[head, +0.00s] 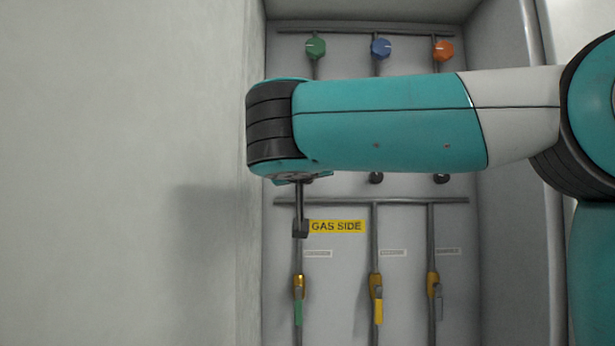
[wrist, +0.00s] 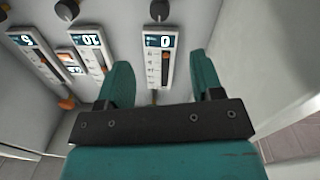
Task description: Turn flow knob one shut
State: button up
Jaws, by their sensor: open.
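In the wrist view three round dark knobs sit along the top edge, at the right (wrist: 159,10), the middle (wrist: 67,9) and the far left corner (wrist: 4,5). Each is beside a meter; no label marks which is knob one. My gripper (wrist: 161,62) is open and empty, its teal fingers on either side of the right meter (wrist: 153,72), whose display seems to read 0. The right knob lies beyond the fingertips, untouched.
Green (head: 316,48), blue (head: 380,48) and orange (head: 443,50) knobs are on the pipes above my arm. Several pipes and lever valves (head: 376,287) run below, by a yellow GAS SIDE label (head: 337,226). A plain wall (head: 120,150) stands close at the left.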

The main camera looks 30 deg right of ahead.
jog(key=p+x, duration=0.6)
jog(key=x, duration=0.8)
jog(key=shift+r, duration=0.1)
jog(key=shift+w+d, duration=0.35)
jog(key=shift+w, duration=0.1)
jog(key=c, duration=0.9)
